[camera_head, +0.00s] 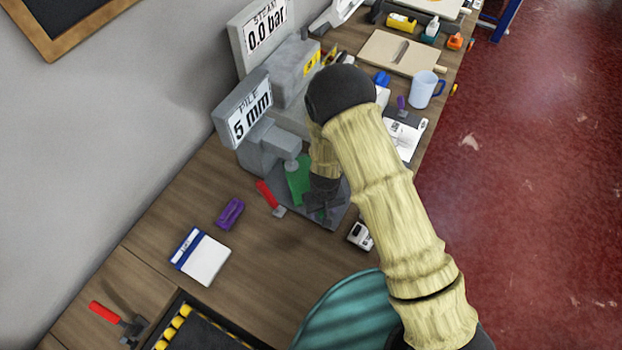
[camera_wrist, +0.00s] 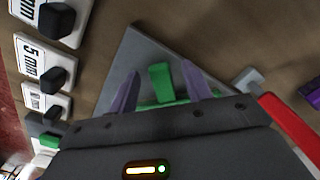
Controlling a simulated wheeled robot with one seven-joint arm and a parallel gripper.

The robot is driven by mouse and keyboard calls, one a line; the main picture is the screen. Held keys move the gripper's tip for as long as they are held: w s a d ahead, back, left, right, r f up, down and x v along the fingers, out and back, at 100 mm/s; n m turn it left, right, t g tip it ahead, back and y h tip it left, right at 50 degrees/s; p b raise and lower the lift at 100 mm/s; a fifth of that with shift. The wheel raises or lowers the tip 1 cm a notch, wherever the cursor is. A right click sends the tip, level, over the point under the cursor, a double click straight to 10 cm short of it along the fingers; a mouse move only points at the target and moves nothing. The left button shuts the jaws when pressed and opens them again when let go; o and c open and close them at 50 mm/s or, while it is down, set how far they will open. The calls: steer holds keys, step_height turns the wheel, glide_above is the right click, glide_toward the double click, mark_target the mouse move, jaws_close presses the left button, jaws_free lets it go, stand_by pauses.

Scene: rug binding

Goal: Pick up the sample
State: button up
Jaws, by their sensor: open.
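The sample looks to be the green piece (camera_head: 299,182) on the grey base plate (camera_head: 312,222) of the gauge marked "PILE 5 mm" (camera_head: 250,118). In the wrist view the green piece (camera_wrist: 160,82) stands out against the grey plate (camera_wrist: 150,50), between the two purplish fingers. My gripper (camera_head: 321,208) is low over the plate and partly covers the green piece. In the wrist view my gripper (camera_wrist: 161,85) is open, with a gap on each side of the green. The lower part of the green is hidden by the gripper body.
A red-handled tool (camera_head: 267,195) lies just left of the plate. A purple item (camera_head: 230,213) and a white-and-blue pad (camera_head: 201,257) lie further left. A mug (camera_head: 425,89) stands farther back.

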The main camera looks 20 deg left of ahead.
jaws_close()
